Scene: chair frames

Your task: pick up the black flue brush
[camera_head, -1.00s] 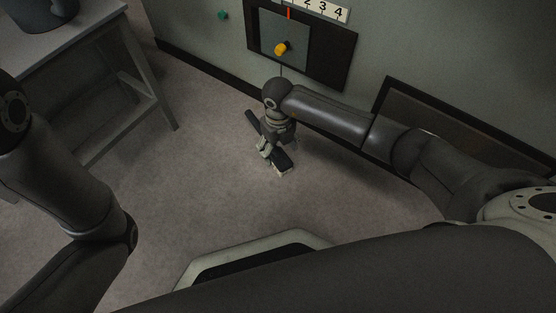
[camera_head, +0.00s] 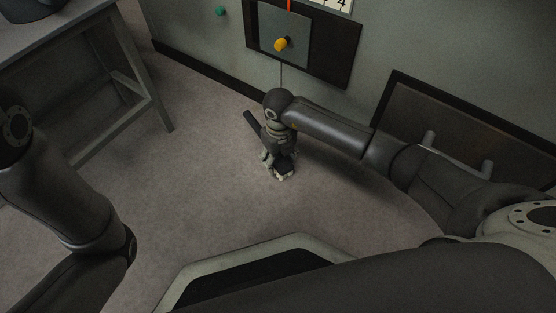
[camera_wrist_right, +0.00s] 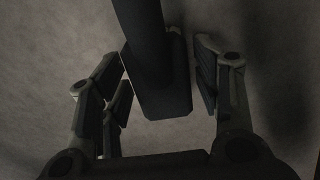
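The black flue brush shows in the head view as a dark handle (camera_head: 252,121) slanting out behind my right gripper (camera_head: 277,163), with its dark head (camera_head: 284,171) and a pale edge in front. It appears to lie on the floor, partly hidden by the gripper. In the right wrist view the brush (camera_wrist_right: 160,85) lies between the two fingers of my right gripper (camera_wrist_right: 163,52). A gap shows between the right finger and the brush; the left finger is close to it, and contact cannot be told. My left arm (camera_head: 65,190) shows at the left, but its gripper is out of view.
A grey table (camera_head: 70,45) stands at the upper left. A wall panel with a yellow knob (camera_head: 281,44) is behind the brush. A dark framed panel (camera_head: 420,110) is at the right, behind my right arm. The floor (camera_head: 190,180) left of the brush is clear.

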